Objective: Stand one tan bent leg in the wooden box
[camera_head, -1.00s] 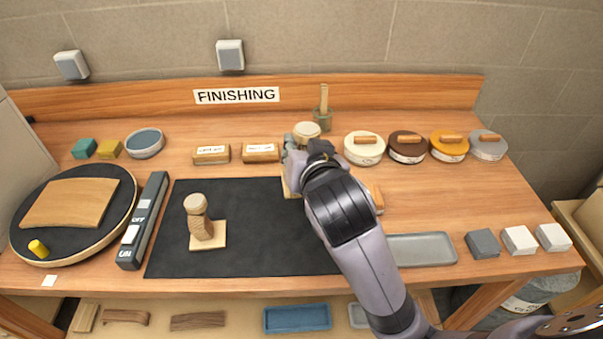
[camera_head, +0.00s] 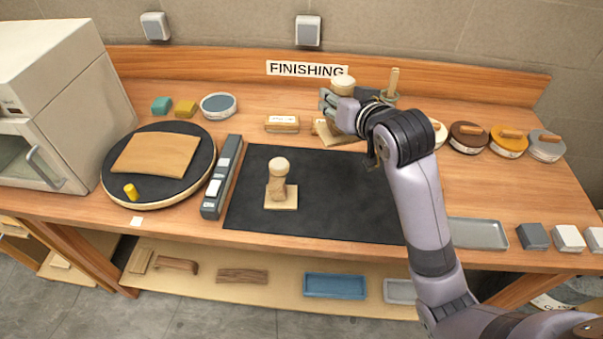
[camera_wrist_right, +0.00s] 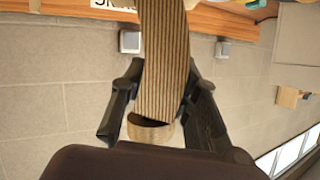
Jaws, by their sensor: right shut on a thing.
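In the right wrist view the striped laminated stem (camera_wrist_right: 163,60) runs between the fingers, with a wooden ring-like end below. I see no wooden box that I can identify. My left gripper is out of view.
A turntable (camera_head: 140,203) with a tan board and a long grey switch bar (camera_head: 218,180) are left of the mat. A white oven-like cabinet (camera_head: 65,100) stands far left. Lidded tins (camera_head: 505,140) and a grey tray (camera_head: 478,233) are at right. The mat's right half is clear.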

